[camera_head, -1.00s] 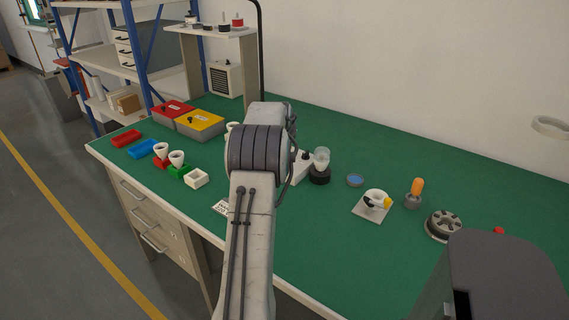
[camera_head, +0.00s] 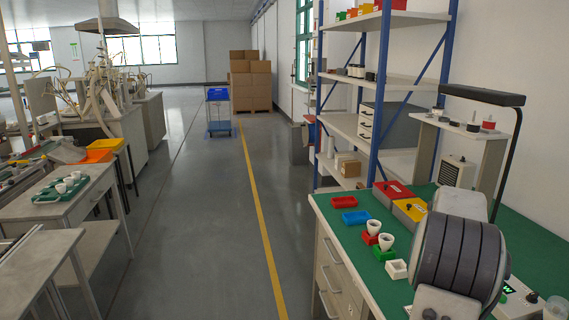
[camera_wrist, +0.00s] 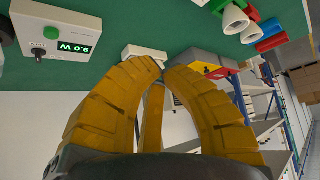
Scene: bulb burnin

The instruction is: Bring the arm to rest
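My arm's grey ribbed joint shows at the lower right of the head view, over the green bench (camera_head: 535,240). My gripper is not seen in the head view. In the wrist view my gripper (camera_wrist: 162,68) has three yellow ribbed fingers that arch inward, with their tips close together. Nothing shows between the tips. A small white open box (camera_wrist: 143,51) lies beyond the tips, on the bench. In the head view the same white box (camera_head: 396,270) stands just left of the arm joint.
Near the arm are a control box (camera_wrist: 62,32) with a green display, white cups in red (camera_head: 379,241) and green (camera_head: 384,254) holders, and red and yellow boxes (camera_head: 408,211). A blue-framed shelf (camera_head: 375,90) stands behind. The aisle floor (camera_head: 205,220) at left is clear.

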